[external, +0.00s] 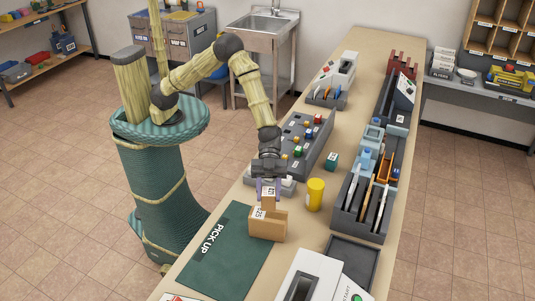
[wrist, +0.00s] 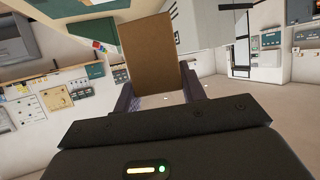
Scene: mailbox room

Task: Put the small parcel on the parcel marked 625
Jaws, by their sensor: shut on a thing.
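My gripper (external: 268,188) has purple fingers and points down over the counter. It is shut on the small parcel (external: 269,199), a brown box with a white label. In the wrist view the small parcel (wrist: 150,52) shows as a plain brown face between the two fingers (wrist: 158,98). Directly below it in the external view is the larger brown parcel marked 625 (external: 270,228), with its white label at the upper left. The small parcel's lower edge overlaps the top of the 625 parcel in the picture. I cannot tell whether they touch.
The 625 parcel stands by the edge of the green PICK UP mat (external: 222,252). A yellow cylinder (external: 315,194) stands close on the right. A grey tray (external: 352,257), a white box (external: 306,276) and a grey sorting rack (external: 362,200) line the counter's right side.

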